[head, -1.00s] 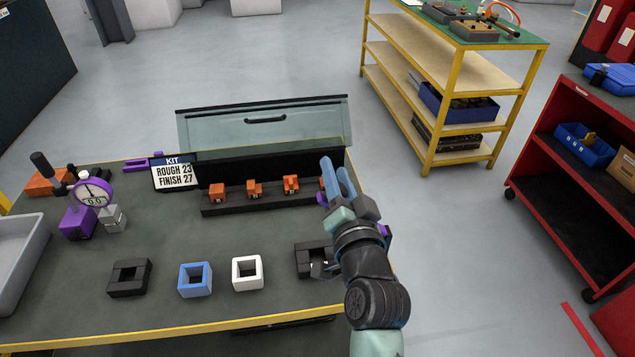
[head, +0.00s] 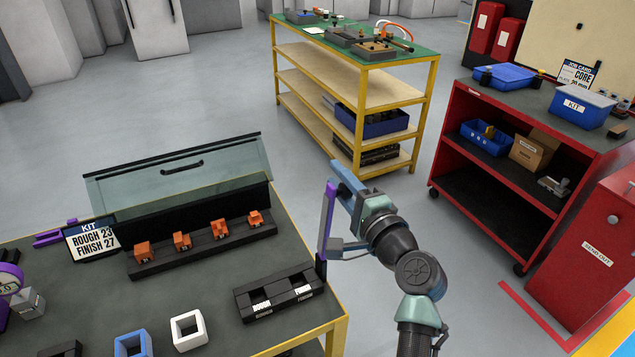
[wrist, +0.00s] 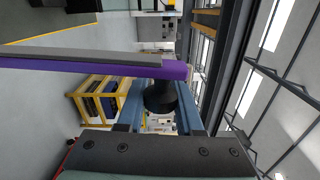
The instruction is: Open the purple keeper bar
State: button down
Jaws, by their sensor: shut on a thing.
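The purple keeper bar (head: 327,222) stands upright at the right end of a black holder (head: 262,303) with two labelled slots. In the wrist view the bar (wrist: 120,67) runs across the picture, purple with a grey face. A black knob (wrist: 160,97) on its end sits between the blue fingers. My gripper (head: 337,180) is shut on this knob near the bar's top, at the table's right edge. In the head view the fingers hide the knob.
A glass-lidded black case (head: 180,175) stands open behind a rack (head: 203,248) of several orange electrodes. White (head: 187,330) and blue (head: 132,345) square frames lie left of the holder. A yellow shelf unit (head: 350,85) and red cart (head: 480,150) stand beyond free floor.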

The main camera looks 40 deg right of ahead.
jog(key=shift+s+d+f+m, duration=0.15)
jog(key=shift+d+f+m, duration=0.1)
jog(key=shift+d+m, duration=0.3)
jog(key=shift+s+d+f+m, duration=0.2)
jog(key=shift+d+m, duration=0.1)
jog(key=shift+d, duration=0.35)
jog(key=shift+s+d+f+m, duration=0.15)
jog(key=shift+d+f+m, duration=0.1)
jog(key=shift+d+m, duration=0.3)
jog(key=c, duration=0.5)
grip_release()
jog(key=shift+c, duration=0.2)
jog(key=shift+s+f, duration=0.1)
jog(key=b+v, duration=0.1)
jog(key=v, duration=1.1)
jog(key=shift+s, duration=0.4)
jog(key=shift+a, duration=0.1)
